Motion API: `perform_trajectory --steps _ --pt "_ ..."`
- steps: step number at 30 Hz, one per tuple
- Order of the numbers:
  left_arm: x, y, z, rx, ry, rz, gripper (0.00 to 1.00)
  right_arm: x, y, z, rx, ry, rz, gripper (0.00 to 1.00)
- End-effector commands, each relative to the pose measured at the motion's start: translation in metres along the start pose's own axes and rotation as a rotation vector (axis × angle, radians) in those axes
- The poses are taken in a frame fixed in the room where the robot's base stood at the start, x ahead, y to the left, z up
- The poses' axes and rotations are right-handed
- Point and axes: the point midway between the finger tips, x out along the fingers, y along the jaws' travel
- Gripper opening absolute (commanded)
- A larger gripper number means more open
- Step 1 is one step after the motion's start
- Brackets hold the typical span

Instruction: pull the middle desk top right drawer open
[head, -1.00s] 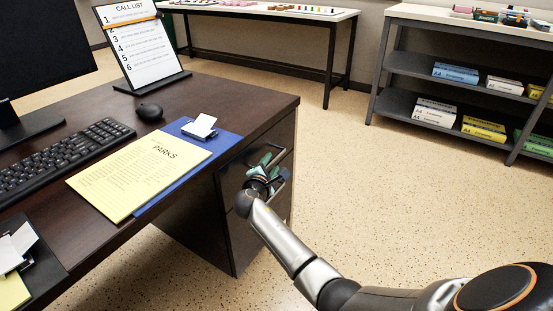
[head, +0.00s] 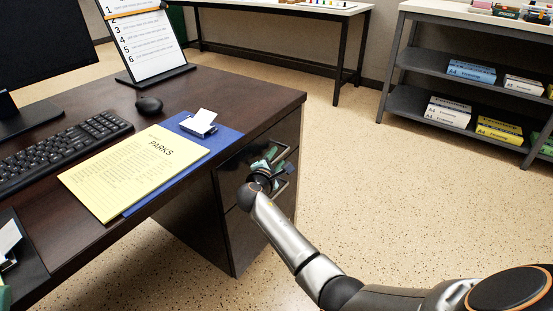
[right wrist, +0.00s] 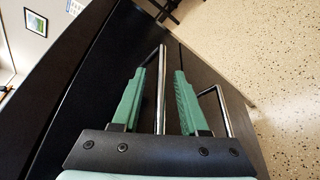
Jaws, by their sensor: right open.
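The middle desk (head: 95,225) has a dark drawer unit at its right end. Its top right drawer (head: 290,132) looks shut, flush with the front. My right gripper (head: 270,160) is at that drawer's bar handle, hiding part of it. In the right wrist view my right gripper (right wrist: 155,100) is open, with the top drawer's silver handle (right wrist: 160,85) between its green fingers. A gap shows between the bar and the right finger.
A lower drawer handle (right wrist: 226,112) is just right of the right finger in the wrist view. On the desk are a yellow PARKS pad (head: 135,170), a blue folder (head: 222,140), a keyboard (head: 65,150) and a mouse (head: 149,105). The floor (head: 400,190) beside the drawers is clear.

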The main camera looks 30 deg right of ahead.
Motion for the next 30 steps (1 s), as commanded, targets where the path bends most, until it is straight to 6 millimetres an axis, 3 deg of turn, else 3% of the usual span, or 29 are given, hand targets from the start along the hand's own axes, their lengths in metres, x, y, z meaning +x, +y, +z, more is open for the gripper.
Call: perform_trajectory --steps 1,13,30 --pt "0.0001 0.0000 -0.0001 0.000 0.000 0.000 0.00 -0.0001 0.0001 -0.0001 0.000 0.000 0.000 0.43" --pt "0.0003 -0.0002 -0.0004 0.000 0.002 -0.002 0.00 0.0001 -0.0002 -0.0001 0.000 0.000 0.000 0.00" --pt "0.0007 -0.0010 -0.0008 0.000 0.003 -0.007 0.00 0.0002 -0.0001 0.0000 0.000 0.000 0.000 0.00"
